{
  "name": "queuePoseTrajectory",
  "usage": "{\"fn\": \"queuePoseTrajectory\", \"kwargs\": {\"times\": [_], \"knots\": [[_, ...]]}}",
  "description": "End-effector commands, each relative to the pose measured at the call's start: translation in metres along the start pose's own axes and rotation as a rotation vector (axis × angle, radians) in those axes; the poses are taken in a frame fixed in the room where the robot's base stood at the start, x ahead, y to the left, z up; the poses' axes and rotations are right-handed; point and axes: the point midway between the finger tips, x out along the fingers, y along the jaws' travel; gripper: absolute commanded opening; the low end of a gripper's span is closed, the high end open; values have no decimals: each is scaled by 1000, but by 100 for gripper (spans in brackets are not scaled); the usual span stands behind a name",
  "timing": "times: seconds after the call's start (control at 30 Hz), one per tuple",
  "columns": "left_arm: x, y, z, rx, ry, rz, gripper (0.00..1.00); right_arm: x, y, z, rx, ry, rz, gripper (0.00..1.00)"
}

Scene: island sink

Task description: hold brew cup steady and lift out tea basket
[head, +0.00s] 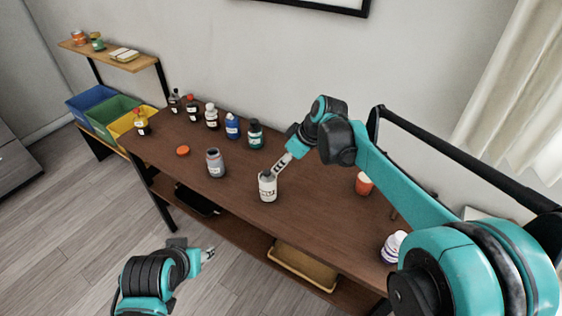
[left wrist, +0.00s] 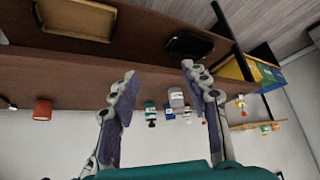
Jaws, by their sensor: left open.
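A small white container with a dark label and dark top (head: 268,188) stands upright near the table's front edge; I cannot tell whether it is the brew cup or holds a basket. My right gripper (head: 271,174) reaches down to its top from the upper right. Its fingertips are at or just above the rim, and I cannot tell whether they grip anything. My left gripper (head: 209,254) is open and empty, low in front of the table. Its spread fingers also show in the left wrist view (left wrist: 159,72). An orange cup (head: 364,184) stands further right.
A grey jar (head: 215,164) and an orange lid (head: 183,150) are left of the white container. Several bottles (head: 212,117) line the back. A white tub (head: 394,246) stands at the right. A yellow tray (head: 303,265) lies on the lower shelf. Coloured bins (head: 112,112) stand at left.

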Motion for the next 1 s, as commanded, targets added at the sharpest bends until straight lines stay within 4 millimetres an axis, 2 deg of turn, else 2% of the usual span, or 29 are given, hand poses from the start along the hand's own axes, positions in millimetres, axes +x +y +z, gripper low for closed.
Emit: {"fn": "queuePoseTrajectory", "kwargs": {"times": [0.03,0.07,0.17,0.27,0.7,1.0], "knots": [[0,0,-1,-8,0,3,66,3,1,-3,-12,2,-7,34],[1,1,-2,-19,-1,6,73,4,1,-4,-16,2,-10,34],[6,7,-9,-95,-4,31,73,5,2,-4,-20,2,-12,34],[15,17,-22,-244,-13,79,73,4,2,-4,-19,2,-11,34],[89,78,-97,-1176,-188,374,73,4,2,-4,-18,2,-10,34],[147,107,-132,-1785,-443,548,73,4,2,-4,-17,2,-10,34]]}}
